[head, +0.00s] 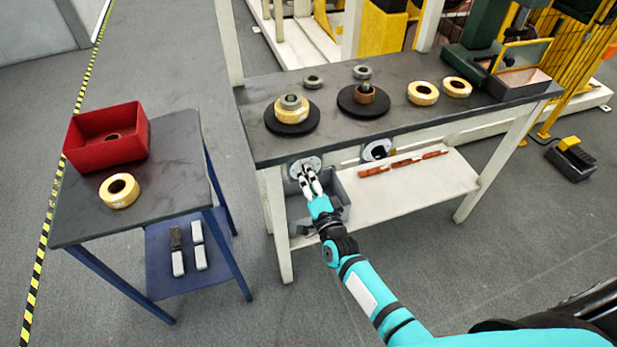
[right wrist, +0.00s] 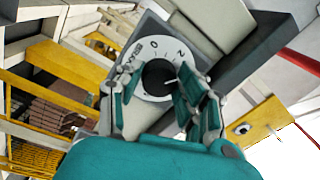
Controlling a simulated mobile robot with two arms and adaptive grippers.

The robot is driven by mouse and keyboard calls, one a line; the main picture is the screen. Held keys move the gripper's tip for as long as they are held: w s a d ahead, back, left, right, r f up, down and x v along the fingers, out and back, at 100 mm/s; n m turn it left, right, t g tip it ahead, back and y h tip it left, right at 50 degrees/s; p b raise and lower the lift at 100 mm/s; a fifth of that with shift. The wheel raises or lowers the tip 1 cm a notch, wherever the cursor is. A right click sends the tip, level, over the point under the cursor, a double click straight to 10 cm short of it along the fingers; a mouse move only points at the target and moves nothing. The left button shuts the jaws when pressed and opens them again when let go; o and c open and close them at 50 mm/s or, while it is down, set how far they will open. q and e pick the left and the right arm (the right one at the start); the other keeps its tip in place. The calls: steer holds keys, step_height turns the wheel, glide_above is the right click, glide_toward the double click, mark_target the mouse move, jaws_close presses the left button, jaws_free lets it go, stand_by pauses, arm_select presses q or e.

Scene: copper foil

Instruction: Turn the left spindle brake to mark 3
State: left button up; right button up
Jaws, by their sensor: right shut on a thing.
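The left spindle brake is a pale round dial (head: 295,166) on the bench's front edge. It also shows in the right wrist view as a white dial plate (right wrist: 150,50) with a black knob (right wrist: 158,78) at its centre. A short white line shows at the right of the knob. My right gripper (head: 308,180) is shut on the knob, its fingers on both sides (right wrist: 160,90). My left gripper is not in view.
Above the brake, the left spindle's black disc (head: 281,129) bears a yellow roll (head: 292,115). A second dial (head: 377,150) sits to the right. A grey bin (head: 338,208) stands below. A side table (head: 165,205) with a red crate (head: 92,154) stands left.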

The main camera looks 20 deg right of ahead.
steer(key=shift+f, duration=0.1)
steer(key=o, duration=1.1)
steer(key=shift+o, duration=0.2)
steer(key=s, duration=1.2)
steer(key=shift+d+f, duration=0.3)
steer(key=shift+f, duration=0.05)
